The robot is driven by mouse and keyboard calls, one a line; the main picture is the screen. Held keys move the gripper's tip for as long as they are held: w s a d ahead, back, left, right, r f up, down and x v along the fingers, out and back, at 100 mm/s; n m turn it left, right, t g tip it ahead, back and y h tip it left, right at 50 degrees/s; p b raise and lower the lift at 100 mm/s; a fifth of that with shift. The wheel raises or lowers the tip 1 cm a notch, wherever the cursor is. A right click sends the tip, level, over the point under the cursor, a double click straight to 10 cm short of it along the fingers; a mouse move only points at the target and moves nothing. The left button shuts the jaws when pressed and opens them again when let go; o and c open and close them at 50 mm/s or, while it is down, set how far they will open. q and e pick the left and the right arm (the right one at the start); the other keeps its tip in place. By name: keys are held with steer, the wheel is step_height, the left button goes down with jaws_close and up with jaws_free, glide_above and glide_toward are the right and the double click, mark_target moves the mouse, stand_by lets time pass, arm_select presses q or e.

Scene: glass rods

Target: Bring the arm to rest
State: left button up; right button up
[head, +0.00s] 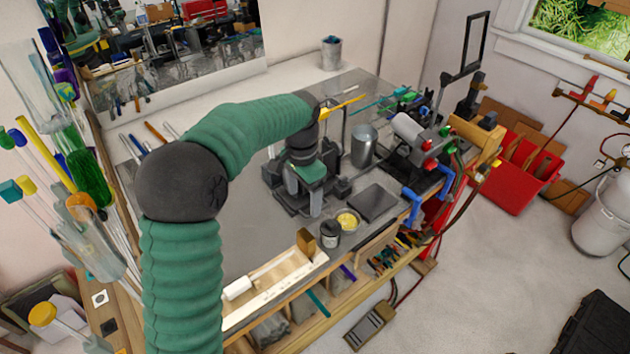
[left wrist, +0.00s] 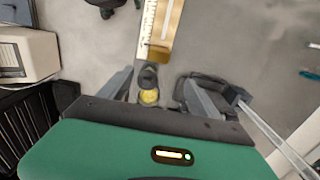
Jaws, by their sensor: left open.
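My left arm (head: 185,180), green with a dark elbow, rises from the bottom of the head view and reaches right over the grey workbench (head: 245,215). My left gripper (head: 303,197) hangs down at the end of it, above the middle of the bench. In the left wrist view the two grey fingers of the gripper (left wrist: 158,85) stand wide apart. Nothing is held between them. Whether the fingertips touch the dark equipment around them in the head view, I cannot tell. My right gripper is in neither view.
A grey metal can (head: 363,146) stands behind. A burner rig (head: 415,140) occupies the right end. A wooden tray (head: 275,278) lies along the front. Glass rods (head: 50,160) stand at left.

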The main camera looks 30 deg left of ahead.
arm_select(q)
steer(key=s+d+f+n+t+b, duration=0.1)
steer(key=s+d+f+b, duration=0.2)
steer(key=f, duration=0.4)
steer(key=s+d+f+n+b, duration=0.2)
steer(key=s+d+f+b, duration=0.2)
steer(key=s+f+b, duration=0.2)
steer(key=s+d+f+n+t+b, duration=0.1)
steer(key=s+d+f+b, duration=0.2)
steer(key=s+f, duration=0.5)
steer(key=shift+d+f+t+b, duration=0.3)
steer(key=shift+d+f+b, duration=0.05)
steer(key=shift+f+b, duration=0.5)
steer(key=shift+d, duration=0.3)
steer(key=shift+a, duration=0.15)
